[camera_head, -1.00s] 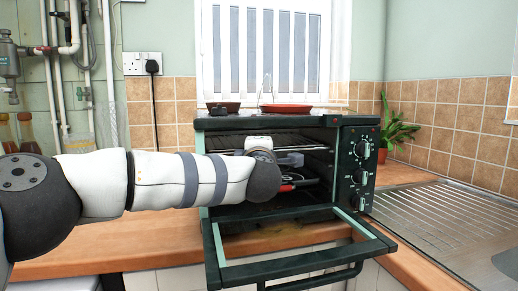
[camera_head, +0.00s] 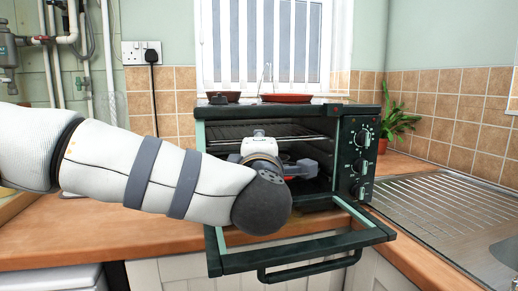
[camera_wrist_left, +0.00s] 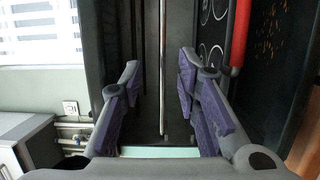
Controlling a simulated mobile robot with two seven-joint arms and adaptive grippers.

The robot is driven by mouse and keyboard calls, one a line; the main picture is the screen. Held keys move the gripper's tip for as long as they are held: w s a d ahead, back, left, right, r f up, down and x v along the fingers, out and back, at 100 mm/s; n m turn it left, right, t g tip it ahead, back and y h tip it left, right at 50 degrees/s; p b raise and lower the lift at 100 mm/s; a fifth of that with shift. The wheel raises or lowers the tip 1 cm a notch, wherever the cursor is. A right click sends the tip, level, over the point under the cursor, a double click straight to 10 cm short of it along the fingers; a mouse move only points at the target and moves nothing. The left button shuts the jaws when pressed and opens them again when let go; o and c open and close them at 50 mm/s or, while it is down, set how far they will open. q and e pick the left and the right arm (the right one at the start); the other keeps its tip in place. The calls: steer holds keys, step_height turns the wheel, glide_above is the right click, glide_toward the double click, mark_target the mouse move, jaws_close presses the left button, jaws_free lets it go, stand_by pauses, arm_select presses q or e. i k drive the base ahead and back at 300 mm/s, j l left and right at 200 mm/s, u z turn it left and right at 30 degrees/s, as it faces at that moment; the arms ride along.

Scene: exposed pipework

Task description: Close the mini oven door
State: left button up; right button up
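The mini oven (camera_head: 346,120) is dark green and stands on the wooden counter. Its door (camera_head: 300,260) is folded down open, with the bar handle (camera_head: 310,268) at its front edge. My left arm comes across from the left in the head view. My left gripper (camera_head: 312,168) is at the oven opening, above the lowered door, and partly hidden by my wrist. In the left wrist view its purple-padded fingers (camera_wrist_left: 160,105) are spread apart, with a thin metal rod (camera_wrist_left: 162,70) visible between them and nothing clearly gripped. My right gripper is not in view.
Two brown-red dishes (camera_head: 287,98) sit on top of the oven. A potted plant (camera_head: 397,120) and a metal drainer (camera_head: 440,190) are at the right. A red bar (camera_wrist_left: 240,35) shows beside the fingers in the wrist view. Space in front of the door looks clear.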

mark_target(219, 263)
steer(key=k+l, duration=0.1)
steer(key=k, duration=0.95)
steer(key=i+l+u, duration=0.1)
steer(key=i+l, duration=0.1)
steer(key=l, duration=0.05)
